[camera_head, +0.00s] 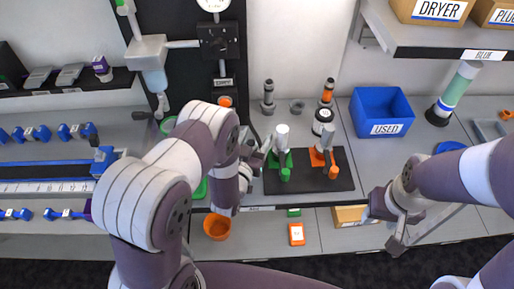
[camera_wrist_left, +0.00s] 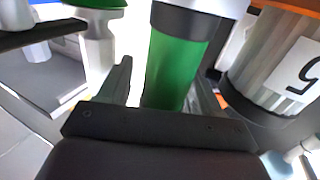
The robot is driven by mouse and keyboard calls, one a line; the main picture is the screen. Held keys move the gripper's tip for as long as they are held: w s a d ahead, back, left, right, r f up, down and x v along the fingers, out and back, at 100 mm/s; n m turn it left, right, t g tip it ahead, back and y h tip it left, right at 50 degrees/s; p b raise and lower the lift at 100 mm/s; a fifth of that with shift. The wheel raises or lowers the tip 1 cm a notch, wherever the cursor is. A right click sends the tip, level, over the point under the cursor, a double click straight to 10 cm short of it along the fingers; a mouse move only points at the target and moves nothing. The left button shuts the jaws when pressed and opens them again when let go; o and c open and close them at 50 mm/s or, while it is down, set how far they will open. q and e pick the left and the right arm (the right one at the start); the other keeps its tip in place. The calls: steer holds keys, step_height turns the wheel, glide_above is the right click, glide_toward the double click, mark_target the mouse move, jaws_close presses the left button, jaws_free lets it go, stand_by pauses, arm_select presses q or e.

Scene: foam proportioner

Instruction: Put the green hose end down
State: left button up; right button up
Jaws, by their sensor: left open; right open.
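A green fitting with a silver top (camera_head: 282,137) stands upright on the black mat (camera_head: 310,182), and I take it to be the green hose end. In the left wrist view a green cylinder with a grey collar (camera_wrist_left: 174,70) lies between the fingers. My left gripper (camera_head: 257,158) is open around or just in front of it, with a gap showing beside the left finger; it also shows in the left wrist view (camera_wrist_left: 165,95). Whether the cylinder touches a finger is unclear. My right gripper (camera_head: 385,222) is open and empty, right of the mat near the front edge.
A silver cylinder labelled 5 (camera_wrist_left: 280,70) is close by in the wrist view. A blue bin (camera_head: 382,108) stands behind right. An orange cup (camera_head: 217,227) is lower left.

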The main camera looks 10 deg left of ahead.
arm_select(q)
steer(key=shift+s+a+r, duration=0.1)
steer(key=shift+s+r, duration=0.15)
steer(key=shift+s, duration=0.25)
steer(key=shift+s+r, duration=0.2)
steer(key=shift+s, duration=0.25)
steer(key=shift+c, duration=0.5)
steer(key=c, duration=0.6)
steer(key=shift+w+f, duration=0.2)
steer(key=shift+w, duration=0.1)
steer(key=c, duration=0.5)
steer(key=shift+w+f, duration=0.1)
arm_select(e)
steer(key=shift+s+r, duration=0.15)
steer(key=shift+s, duration=0.55)
